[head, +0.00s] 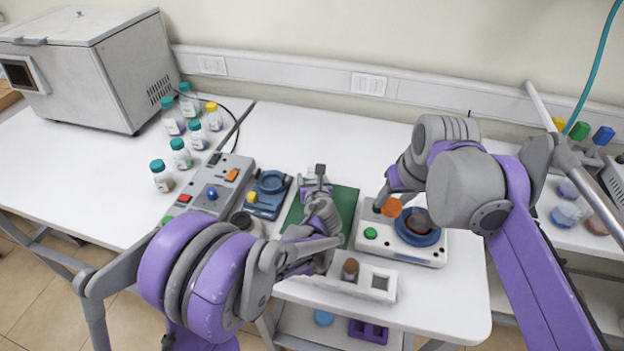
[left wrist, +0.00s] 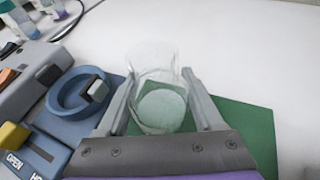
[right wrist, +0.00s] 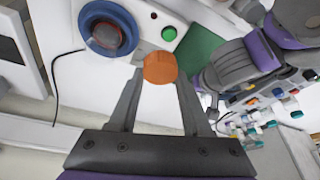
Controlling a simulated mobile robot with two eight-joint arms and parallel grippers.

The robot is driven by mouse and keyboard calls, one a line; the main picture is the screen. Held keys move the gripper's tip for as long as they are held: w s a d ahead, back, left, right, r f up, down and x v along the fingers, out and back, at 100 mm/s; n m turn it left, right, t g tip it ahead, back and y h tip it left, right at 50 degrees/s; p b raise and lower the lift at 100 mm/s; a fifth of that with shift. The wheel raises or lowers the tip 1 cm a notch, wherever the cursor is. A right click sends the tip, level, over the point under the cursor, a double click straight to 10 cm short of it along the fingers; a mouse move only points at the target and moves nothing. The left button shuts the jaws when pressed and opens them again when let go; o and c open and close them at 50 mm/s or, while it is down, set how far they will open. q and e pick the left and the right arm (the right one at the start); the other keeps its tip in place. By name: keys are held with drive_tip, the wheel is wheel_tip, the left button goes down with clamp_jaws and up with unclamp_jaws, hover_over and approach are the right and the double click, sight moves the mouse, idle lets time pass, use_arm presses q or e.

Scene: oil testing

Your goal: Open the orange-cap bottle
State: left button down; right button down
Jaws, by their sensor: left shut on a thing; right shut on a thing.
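My right gripper (right wrist: 160,75) is shut on the round orange cap (right wrist: 160,67), seen from above. In the head view the orange cap (head: 391,207) shows at the tips of my right gripper (head: 390,194), near the back left of a white device with a blue ring. I cannot tell whether a bottle is under the cap. My left gripper (left wrist: 158,78) is shut on a clear glass vessel (left wrist: 158,95), over or on the green mat (left wrist: 245,130). In the head view my left arm hides this vessel.
The white device (head: 440,258) has a green button and a blue ring (head: 432,238). A blue device (head: 268,194) and a grey box (head: 233,172) with switches stand left of the green mat. A white rack (head: 335,284) is in front. Several capped bottles (head: 180,153) stand back left.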

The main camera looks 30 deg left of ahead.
use_arm(q)
drive_tip(key=shift+f, duration=0.2)
drive_tip(key=shift+f, duration=0.1)
drive_tip(key=shift+c, duration=0.2)
unclamp_jaws()
